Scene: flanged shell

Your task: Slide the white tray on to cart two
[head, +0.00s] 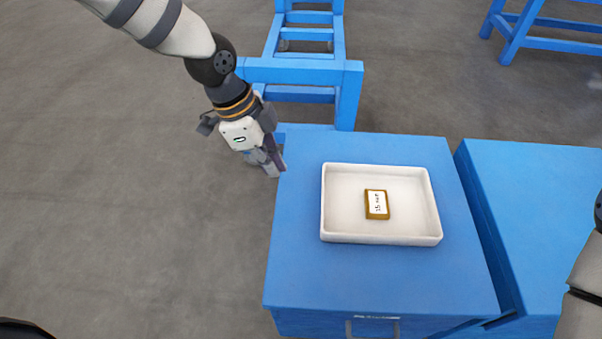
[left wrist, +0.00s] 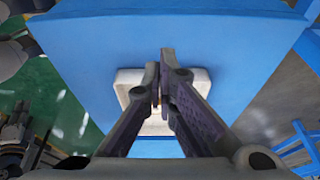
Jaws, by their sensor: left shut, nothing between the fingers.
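The white tray (head: 380,237) lies flat on the left blue cart top (head: 365,275), with a small brown box (head: 377,204) with a white label inside it. A second blue top (head: 545,215) stands to the right, with a dark narrow gap between the two. No number shows on either, so I cannot tell which is cart two. My left gripper (head: 275,168) is shut and empty at the left edge of the left top, apart from the tray. In the left wrist view its fingers (left wrist: 165,62) partly hide the tray (left wrist: 128,82). My right gripper is out of view.
A blue frame (head: 300,70) with rungs stands against the far left corner of the left top. Another blue frame (head: 545,35) stands at the far right. Grey floor (head: 130,200) lies open on the left. A handle (head: 372,325) shows at the near side.

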